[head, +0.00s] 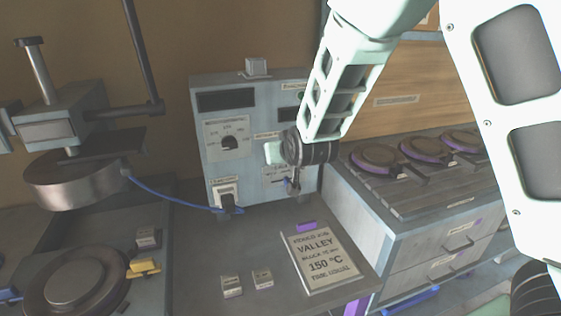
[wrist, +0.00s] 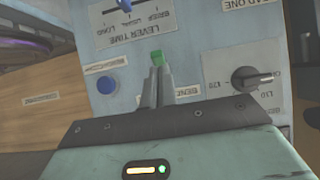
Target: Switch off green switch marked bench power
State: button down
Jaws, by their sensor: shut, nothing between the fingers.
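A small green switch (wrist: 157,57) stands on the grey-blue front panel in the wrist view, where the panel appears upside down. My gripper (wrist: 154,72) is shut and empty, its fingertips right at the green switch and partly in front of it. I cannot tell whether they touch it.
A blue button (wrist: 107,85) and a black dial knob (wrist: 244,79) flank the switch. The blue lever (wrist: 125,4) sits by the lever time plate (wrist: 130,32). A sign (head: 322,258) lies on the bench. The press (head: 75,185) stands at left, hot plates (head: 376,158) at right.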

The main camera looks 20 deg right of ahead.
jog(key=shift+r, duration=0.3)
jog(key=shift+r+p, duration=0.65)
jog(key=shift+p, duration=0.05)
